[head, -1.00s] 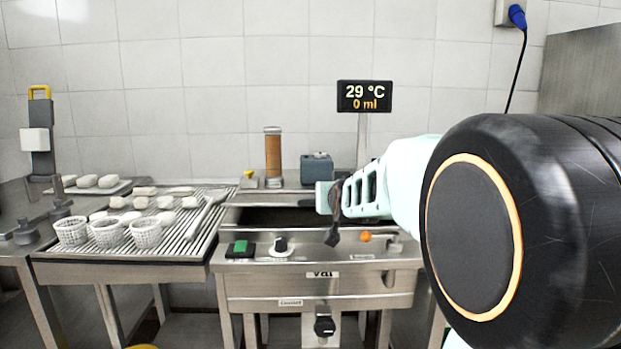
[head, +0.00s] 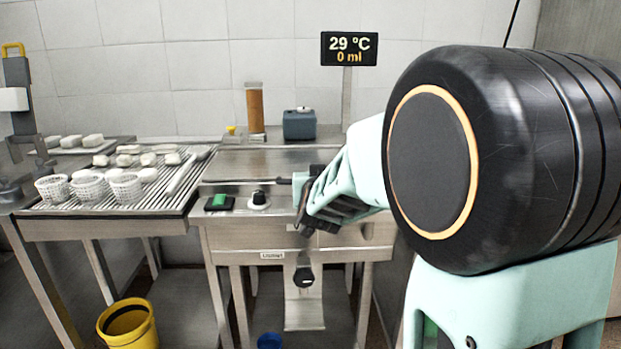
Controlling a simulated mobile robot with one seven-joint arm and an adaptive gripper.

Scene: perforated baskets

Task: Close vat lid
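The vat (head: 222,243) is a steel unit with a front panel, a green switch and a black knob. Its lid (head: 255,163) shows as a flat steel sheet lying across the top, with no dark opening visible in front of it. The lid's right end is partly hidden behind my arm. My gripper (head: 303,212) is at the vat's front right edge, pointing left and down, in front of and beside the lid. Its fingers are dark and seen from the side, so their opening is unclear. I see nothing held in it.
A ribbed draining table (head: 110,207) with white perforated baskets (head: 90,187) and white pieces stands left. A blue-grey box (head: 299,125) and a brown cylinder (head: 255,108) stand behind the lid. A display (head: 349,48) reads 29 °C, 0 ml. A yellow bucket (head: 128,325) is on the floor.

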